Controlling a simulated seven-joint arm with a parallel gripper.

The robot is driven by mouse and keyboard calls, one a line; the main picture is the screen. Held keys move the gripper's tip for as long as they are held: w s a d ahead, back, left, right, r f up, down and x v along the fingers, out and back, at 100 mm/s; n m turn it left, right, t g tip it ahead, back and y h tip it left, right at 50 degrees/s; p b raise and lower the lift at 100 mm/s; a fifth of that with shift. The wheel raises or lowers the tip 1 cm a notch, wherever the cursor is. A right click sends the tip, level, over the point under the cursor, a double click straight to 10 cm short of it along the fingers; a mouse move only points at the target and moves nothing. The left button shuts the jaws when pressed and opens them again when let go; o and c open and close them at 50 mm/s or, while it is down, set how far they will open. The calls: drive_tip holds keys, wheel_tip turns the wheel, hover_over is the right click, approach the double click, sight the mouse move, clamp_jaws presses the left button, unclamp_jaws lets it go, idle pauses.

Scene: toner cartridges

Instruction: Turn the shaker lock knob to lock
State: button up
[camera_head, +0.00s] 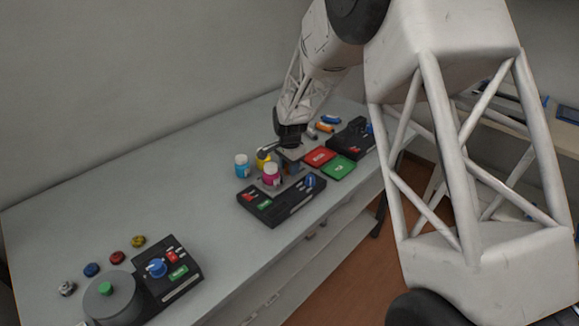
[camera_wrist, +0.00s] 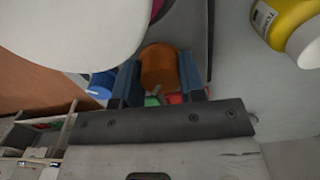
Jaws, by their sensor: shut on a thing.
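An orange round knob (camera_wrist: 158,66) sits between the two blue-grey fingers of my gripper (camera_wrist: 160,82) in the wrist view. The fingers are shut on its sides, and a small pale pointer shows at its lower edge. In the head view my gripper (camera_head: 292,165) reaches down behind the middle black control panel (camera_head: 284,208), beside the toner bottles. The orange knob is hidden there by the gripper and bottles. A magenta bottle (camera_head: 271,175) and a yellow bottle (camera_head: 261,158) stand close to the gripper. I cannot read any lock mark.
A cyan bottle (camera_head: 242,167) stands left of the others. Red (camera_head: 319,157) and green (camera_head: 339,167) mats lie to the right. Another panel (camera_head: 172,270) stands at front left. The table between is clear.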

drive_tip(key=shift+m, duration=0.8)
drive_tip(key=o, duration=0.6)
drive_tip(key=shift+o, duration=0.2)
drive_tip(key=shift+r, duration=0.15)
drive_tip(key=shift+r, duration=3.75)
drive_tip(key=shift+r, duration=0.1)
